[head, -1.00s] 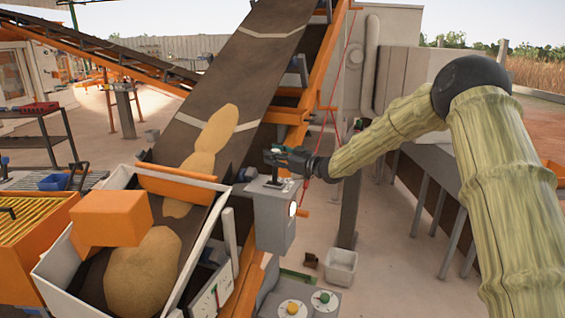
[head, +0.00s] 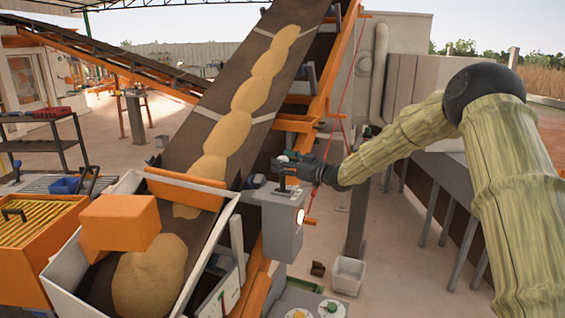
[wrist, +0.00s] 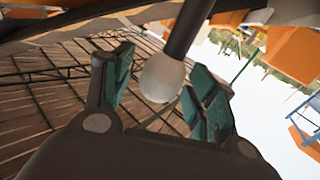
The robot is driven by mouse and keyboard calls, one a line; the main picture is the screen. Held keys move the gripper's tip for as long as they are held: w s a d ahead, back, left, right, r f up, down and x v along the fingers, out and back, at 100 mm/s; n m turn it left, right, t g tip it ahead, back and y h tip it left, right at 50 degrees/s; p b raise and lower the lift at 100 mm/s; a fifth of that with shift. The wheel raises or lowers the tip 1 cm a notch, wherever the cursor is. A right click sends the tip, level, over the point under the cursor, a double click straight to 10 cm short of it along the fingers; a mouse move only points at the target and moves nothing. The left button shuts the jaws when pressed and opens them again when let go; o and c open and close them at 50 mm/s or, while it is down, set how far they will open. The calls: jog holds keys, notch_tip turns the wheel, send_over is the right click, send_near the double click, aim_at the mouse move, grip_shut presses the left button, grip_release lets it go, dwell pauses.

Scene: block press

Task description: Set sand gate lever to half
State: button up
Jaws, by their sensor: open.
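The sand gate lever (head: 283,183) stands up from the top of a grey control box (head: 283,228) beside the belt. In the wrist view the lever shows as a dark rod with a pale round knob (wrist: 161,78). My gripper (head: 279,163) is at the lever's top. In the wrist view my gripper (wrist: 160,88) is open, with its green-padded fingers on either side of the knob. I cannot tell whether either pad touches it. A sand hopper (head: 52,262) with an orange gate plate (head: 186,190) is at lower left. The lever's exact setting is hard to read.
Sand (head: 232,128) lies in lumps along the inclined belt (head: 190,118). An orange block (head: 120,222) hangs over the hopper. A white gauge panel (head: 222,292) and a panel with round dials (head: 315,306) are below the box. A white bin (head: 347,275) stands on the floor.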

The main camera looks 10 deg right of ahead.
jog(key=v, duration=1.1)
jog(key=shift+s+d+r, duration=0.1)
jog(key=shift+s+d, duration=0.05)
jog(key=a+f+m+h+p, duration=0.35)
jog(key=a+m, duration=0.35)
jog(key=a, duration=0.3)
jog(key=s+a+f+m+g+h+b, duration=0.1)
jog(key=s+f+g, duration=0.1)
jog(key=s+f, duration=0.7)
jog(key=s+a+f+g+h+b, duration=0.1)
jog(key=s+f, duration=0.3)
jog(key=f, duration=0.9)
jog(key=s+a+f+m+g+h+b, duration=0.1)
jog(key=s+a+f+g+h, duration=0.1)
jog(key=s+f, duration=0.75)
jog(key=s+d+f+g+h+b, duration=0.1)
jog(key=s+f+g+h+b, duration=0.3)
jog(key=s+f, duration=1.3)
jog(key=s+d+f+g, duration=0.1)
jog(key=s+f+g, duration=0.1)
jog(key=s, duration=0.9)
jog(key=s+d+f+g+b, duration=0.1)
jog(key=s+d+f+g, duration=0.1)
jog(key=s, duration=0.9)
jog(key=shift+f+g, duration=0.5)
jog(key=shift+f, duration=0.45)
